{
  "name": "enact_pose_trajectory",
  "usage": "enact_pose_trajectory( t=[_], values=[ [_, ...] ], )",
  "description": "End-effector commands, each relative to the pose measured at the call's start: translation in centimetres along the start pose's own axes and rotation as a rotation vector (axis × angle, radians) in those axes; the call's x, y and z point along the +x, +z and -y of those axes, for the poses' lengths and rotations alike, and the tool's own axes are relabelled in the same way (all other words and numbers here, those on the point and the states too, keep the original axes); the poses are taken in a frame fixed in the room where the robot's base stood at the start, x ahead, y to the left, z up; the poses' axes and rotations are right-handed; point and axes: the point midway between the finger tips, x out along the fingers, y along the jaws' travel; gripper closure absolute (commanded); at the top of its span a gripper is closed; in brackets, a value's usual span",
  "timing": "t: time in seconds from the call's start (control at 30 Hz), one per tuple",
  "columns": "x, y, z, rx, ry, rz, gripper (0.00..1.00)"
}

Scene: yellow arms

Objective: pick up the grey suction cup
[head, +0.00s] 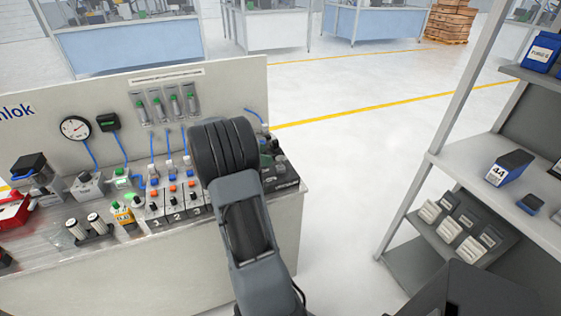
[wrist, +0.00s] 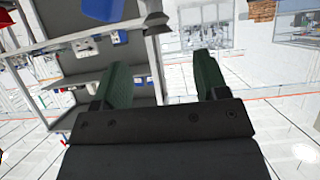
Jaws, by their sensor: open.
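My gripper (wrist: 163,66) is open and empty in the wrist view, with its two dark green fingers well apart and pointing toward the room. In the head view my arm hides the gripper. I cannot make out a grey suction cup for certain in either view. Small dark and grey parts (head: 278,165) stand at the right end of the workbench (head: 255,245), partly hidden behind my arm.
A shelf rack (head: 455,165) with blue boxes (head: 509,168) stands at right. Clear floor (head: 340,190) lies between.

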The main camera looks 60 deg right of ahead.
Motion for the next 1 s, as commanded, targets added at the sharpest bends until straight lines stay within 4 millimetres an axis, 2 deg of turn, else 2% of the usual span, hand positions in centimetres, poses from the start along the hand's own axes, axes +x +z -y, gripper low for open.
enact_pose_trajectory(
  t=[0.23, 0.6, 0.9, 1.0],
  values=[
    [1.4, 0.0, -0.1, -0.001, 0.002, 0.001, 0.33],
    [5.7, 0.2, -0.2, -0.002, 0.002, 0.001, 0.33],
    [6.1, 0.3, -0.1, -0.001, 0.000, 0.002, 0.33],
    [6.1, 0.3, -0.1, -0.001, 0.000, 0.002, 0.41]
  ],
)
